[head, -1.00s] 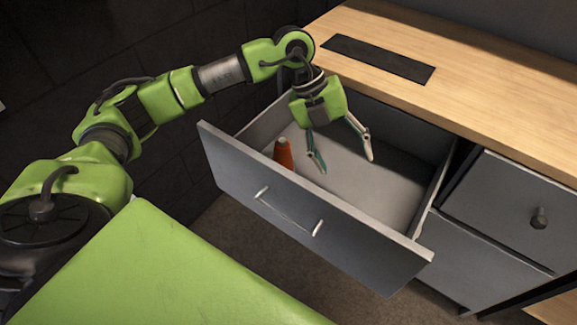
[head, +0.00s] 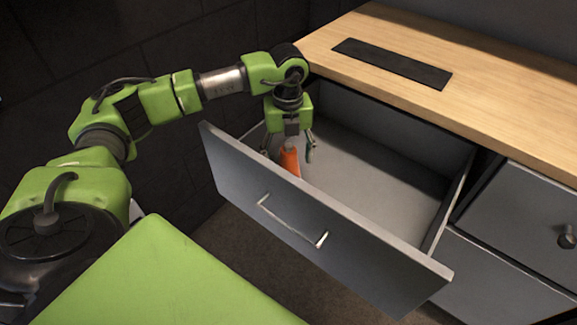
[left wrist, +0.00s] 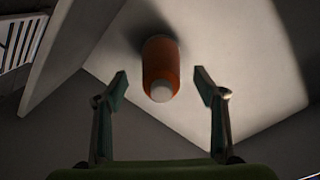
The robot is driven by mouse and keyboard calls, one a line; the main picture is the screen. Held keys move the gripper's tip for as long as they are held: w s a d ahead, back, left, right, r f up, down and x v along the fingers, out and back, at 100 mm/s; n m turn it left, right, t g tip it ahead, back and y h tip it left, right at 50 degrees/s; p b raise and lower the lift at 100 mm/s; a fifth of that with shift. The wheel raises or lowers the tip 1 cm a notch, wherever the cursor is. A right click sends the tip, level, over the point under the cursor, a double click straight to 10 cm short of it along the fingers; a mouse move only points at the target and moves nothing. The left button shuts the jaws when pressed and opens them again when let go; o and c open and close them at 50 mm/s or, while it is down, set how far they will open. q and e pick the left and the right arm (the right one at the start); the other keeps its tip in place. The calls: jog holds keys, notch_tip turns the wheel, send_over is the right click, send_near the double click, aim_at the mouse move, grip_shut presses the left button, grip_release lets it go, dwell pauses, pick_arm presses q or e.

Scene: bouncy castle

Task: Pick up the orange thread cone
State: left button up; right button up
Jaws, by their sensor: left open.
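The orange thread cone (head: 290,161) stands in the open grey drawer (head: 385,190), near its left end and close behind the front panel, which hides its lower part. My left gripper (head: 288,153) is open above the cone, pointing down, with a finger to each side of it in the head view. In the left wrist view the cone (left wrist: 160,66) shows its pale tip between and beyond the open fingertips of my left gripper (left wrist: 161,88). I see no contact between fingers and cone. My right gripper is not in view.
The drawer's front panel with its handle (head: 290,222) and its side walls surround the cone. The wooden desktop (head: 480,85) with a black strip (head: 392,63) lies behind. The rest of the drawer floor is bare. Closed grey cabinet fronts (head: 520,215) stand at right.

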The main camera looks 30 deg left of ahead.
aim_at(289, 165)
pick_arm(q)
jog(key=f, duration=0.5)
jog(key=shift+w+a, duration=0.2)
jog(key=shift+w, duration=0.2)
jog(key=c, duration=1.4)
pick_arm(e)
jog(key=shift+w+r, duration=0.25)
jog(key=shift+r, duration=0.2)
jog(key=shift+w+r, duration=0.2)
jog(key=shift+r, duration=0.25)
pick_arm(q)
jog(key=shift+r, duration=0.2)
